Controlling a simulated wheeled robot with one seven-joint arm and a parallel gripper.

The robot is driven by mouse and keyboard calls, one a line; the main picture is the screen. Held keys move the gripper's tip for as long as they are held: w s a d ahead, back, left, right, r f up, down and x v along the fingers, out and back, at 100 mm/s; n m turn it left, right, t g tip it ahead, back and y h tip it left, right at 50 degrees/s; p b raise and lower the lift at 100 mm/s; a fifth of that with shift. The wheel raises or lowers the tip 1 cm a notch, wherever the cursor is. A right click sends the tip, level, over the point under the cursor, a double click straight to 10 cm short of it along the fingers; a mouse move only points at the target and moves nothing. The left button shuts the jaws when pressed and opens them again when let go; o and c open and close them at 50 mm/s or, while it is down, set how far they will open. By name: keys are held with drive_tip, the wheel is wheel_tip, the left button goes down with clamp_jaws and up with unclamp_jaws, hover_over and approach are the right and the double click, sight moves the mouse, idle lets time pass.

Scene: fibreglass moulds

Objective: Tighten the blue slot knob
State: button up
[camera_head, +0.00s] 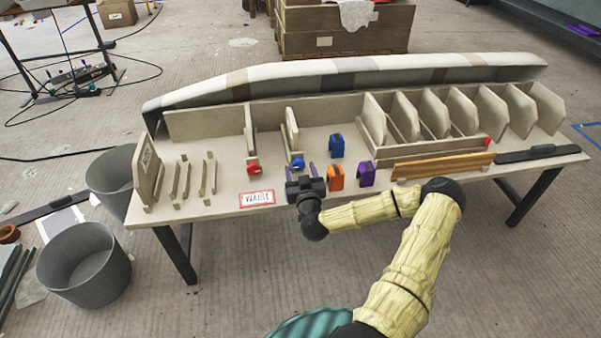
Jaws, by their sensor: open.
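The blue slot knob (298,164) sits at the near end of a narrow upright slot (291,135) on the bench, left of centre. My gripper (299,171) is just in front of it, with its purple fingers open, one towards each side of the knob. I cannot tell whether the fingers touch the knob or stop short of it. The gripper body hides the bench just below the knob.
A red knob (253,168) sits on another slot to the left. Blue (336,146), orange (335,177) and purple (367,174) clamp-like pieces stand right of my gripper. A "WASH" label (257,198) lies at the front edge. Tall dividers (465,110) fill the right.

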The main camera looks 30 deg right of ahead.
drive_tip(key=shift+w+d, duration=0.1)
drive_tip(key=shift+w, duration=0.3)
drive_tip(key=c, duration=1)
drive_tip(key=shift+r+m+p, duration=0.2)
drive_tip(key=shift+m+p, duration=0.3)
drive_tip(key=shift+p, duration=0.55)
drive_tip(key=shift+m+p, duration=0.7)
drive_tip(key=shift+p, duration=0.15)
drive_tip(key=m+p, duration=0.2)
drive_tip(key=m, duration=0.3)
drive_tip(key=shift+f, duration=0.2)
drive_tip(key=shift+m, duration=0.3)
